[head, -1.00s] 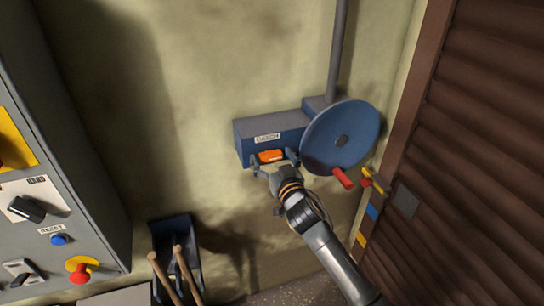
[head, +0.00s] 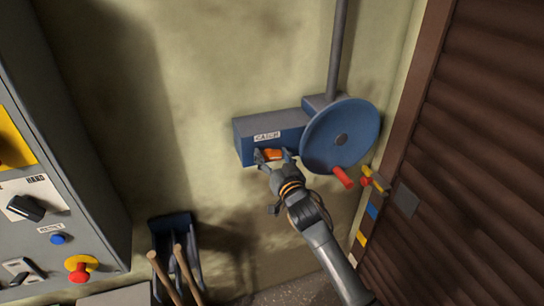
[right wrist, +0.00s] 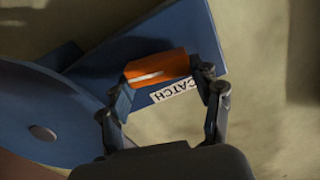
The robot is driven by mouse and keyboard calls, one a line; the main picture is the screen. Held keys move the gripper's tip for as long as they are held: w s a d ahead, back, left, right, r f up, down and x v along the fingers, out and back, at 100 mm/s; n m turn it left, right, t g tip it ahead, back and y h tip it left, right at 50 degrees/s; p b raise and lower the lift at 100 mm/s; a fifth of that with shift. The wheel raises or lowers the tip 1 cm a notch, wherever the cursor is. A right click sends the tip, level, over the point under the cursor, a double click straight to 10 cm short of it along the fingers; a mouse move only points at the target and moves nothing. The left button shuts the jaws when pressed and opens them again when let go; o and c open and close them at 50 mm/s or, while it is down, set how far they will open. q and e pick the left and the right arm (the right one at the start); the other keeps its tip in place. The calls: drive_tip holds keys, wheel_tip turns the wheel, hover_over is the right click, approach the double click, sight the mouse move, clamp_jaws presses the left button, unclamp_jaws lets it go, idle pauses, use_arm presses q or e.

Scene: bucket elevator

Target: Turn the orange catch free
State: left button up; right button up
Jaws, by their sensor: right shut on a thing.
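The orange catch (head: 273,154) is on the front of a blue box (head: 245,139) on the wall, just below a white label reading CATCH (head: 267,136). My right gripper (head: 274,156) is at the catch with a finger on either side, shut on it. In the right wrist view the orange catch (right wrist: 158,69) lies between the two fingertips (right wrist: 164,83), with a pale stripe along its face. The fingers hide its ends. My left gripper is not in view.
A blue disc wheel (head: 325,130) with a red handle (head: 343,177) stands right beside the box. A grey control cabinet (head: 75,180) is on the left. A brown slatted shutter (head: 470,190) is on the right.

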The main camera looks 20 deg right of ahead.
drive_tip(key=m, duration=0.3)
drive_tip(key=shift+d+m, duration=0.15)
drive_tip(key=shift+m, duration=0.25)
drive_tip(key=m, duration=0.3)
drive_tip(key=shift+d+f+m+p, duration=0.1)
drive_tip(key=shift+d+m+p, duration=0.05)
drive_tip(key=shift+m+p, duration=0.2)
drive_tip(key=m, duration=0.4)
drive_tip(key=shift+d+f+p, duration=0.1)
drive_tip(key=shift+f+p, duration=0.05)
drive_tip(key=shift+p, duration=0.25)
drive_tip(key=shift+f+m, duration=0.2)
drive_tip(key=shift+m, duration=1.75)
drive_tip(key=o, duration=1.2)
drive_tip(key=shift+d, duration=0.1)
drive_tip(key=shift+c, duration=0.2)
drive_tip(key=shift+s+f, duration=0.1)
drive_tip(key=s, duration=1.1)
drive_tip(key=shift+s+d, duration=0.15)
drive_tip(key=shift+s, duration=0.25)
